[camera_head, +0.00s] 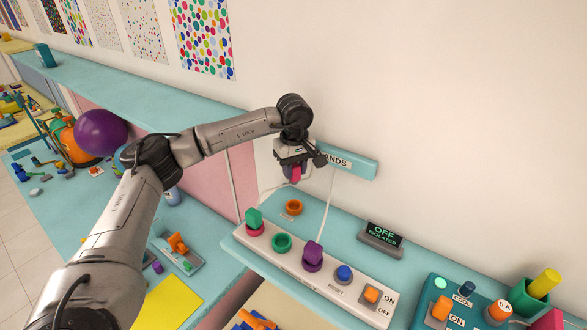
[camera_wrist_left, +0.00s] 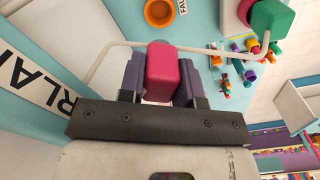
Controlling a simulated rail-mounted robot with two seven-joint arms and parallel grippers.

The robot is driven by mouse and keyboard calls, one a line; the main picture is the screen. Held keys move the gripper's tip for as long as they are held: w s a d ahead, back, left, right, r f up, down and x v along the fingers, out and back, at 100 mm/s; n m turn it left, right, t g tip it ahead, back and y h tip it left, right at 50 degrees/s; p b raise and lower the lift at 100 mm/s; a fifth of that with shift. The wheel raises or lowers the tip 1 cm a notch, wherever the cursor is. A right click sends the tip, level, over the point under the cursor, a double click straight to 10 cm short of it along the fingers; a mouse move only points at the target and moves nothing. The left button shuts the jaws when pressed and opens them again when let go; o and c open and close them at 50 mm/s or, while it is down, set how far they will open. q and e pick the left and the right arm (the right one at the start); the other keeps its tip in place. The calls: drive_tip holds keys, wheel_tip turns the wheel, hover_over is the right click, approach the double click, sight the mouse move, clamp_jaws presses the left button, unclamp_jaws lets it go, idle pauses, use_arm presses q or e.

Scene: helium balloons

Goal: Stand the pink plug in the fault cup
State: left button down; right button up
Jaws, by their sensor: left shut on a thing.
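My left gripper (camera_head: 297,168) is shut on the pink plug (camera_head: 295,174), holding it in the air in front of the wall. In the left wrist view the pink plug (camera_wrist_left: 163,72) sits between the two dark fingers (camera_wrist_left: 160,85). The fault cup, an orange ring-shaped cup (camera_head: 293,210), stands on the teal counter below the gripper. It also shows at the top of the left wrist view (camera_wrist_left: 150,22), beside a partly cut-off "FAU" label, apart from the plug. My right gripper is out of view.
A white socket strip (camera_head: 300,275) holds a green plug (camera_head: 254,216), an empty green socket (camera_head: 281,243) and a purple plug (camera_head: 314,250). White cords hang near the gripper. A display (camera_head: 382,237) reads "OFF ISOLATED". A sign (camera_head: 350,163) is on the wall.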

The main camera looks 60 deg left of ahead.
sight(294, 181)
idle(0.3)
use_arm(q)
wheel_tip(294, 181, down, 4)
drive_tip(key=b, duration=0.2)
drive_tip(key=shift+f+b, duration=0.25)
drive_tip(key=shift+b, duration=0.05)
drive_tip(key=shift+f+b, duration=0.8)
drive_tip(key=shift+f, duration=0.8)
idle(0.3)
drive_tip(key=shift+f, duration=0.5)
